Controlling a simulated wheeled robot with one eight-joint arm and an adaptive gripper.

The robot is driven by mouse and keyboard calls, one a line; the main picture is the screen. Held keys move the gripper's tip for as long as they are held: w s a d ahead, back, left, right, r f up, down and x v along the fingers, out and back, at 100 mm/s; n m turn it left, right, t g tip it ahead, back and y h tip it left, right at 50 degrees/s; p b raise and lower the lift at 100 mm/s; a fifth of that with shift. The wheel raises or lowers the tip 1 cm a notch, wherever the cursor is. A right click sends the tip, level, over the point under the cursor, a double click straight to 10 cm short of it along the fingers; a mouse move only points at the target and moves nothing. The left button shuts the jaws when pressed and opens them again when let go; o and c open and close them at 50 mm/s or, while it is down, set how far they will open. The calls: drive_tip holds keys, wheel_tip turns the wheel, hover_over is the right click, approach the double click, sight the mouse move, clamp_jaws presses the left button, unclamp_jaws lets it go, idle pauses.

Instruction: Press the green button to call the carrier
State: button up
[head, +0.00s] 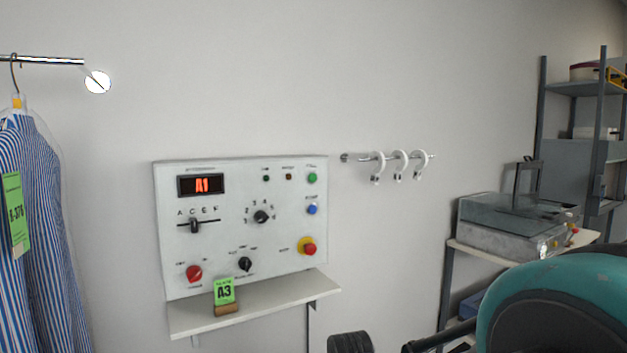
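The green button (312,178) is a small round button at the upper right of a white control panel (170,240) on the wall. A blue button (312,209) sits below it, and a red button on a yellow collar (309,249) is lower still. The panel's display (201,185) reads A1 in red. Nothing covers the green button. A teal and black part of my arm fills the lower right corner, well apart from the panel. My gripper's fingers cannot be made out in this view.
A shelf (290,291) below the panel holds a green A3 tag (224,291) on a block. A short rail (356,157) with white hooks is right of the panel. A striped shirt (45,240) hangs left. A side table (470,248) and shelving (541,110) stand right.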

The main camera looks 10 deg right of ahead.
clamp_jaws()
idle(0.5)
idle(0.6)
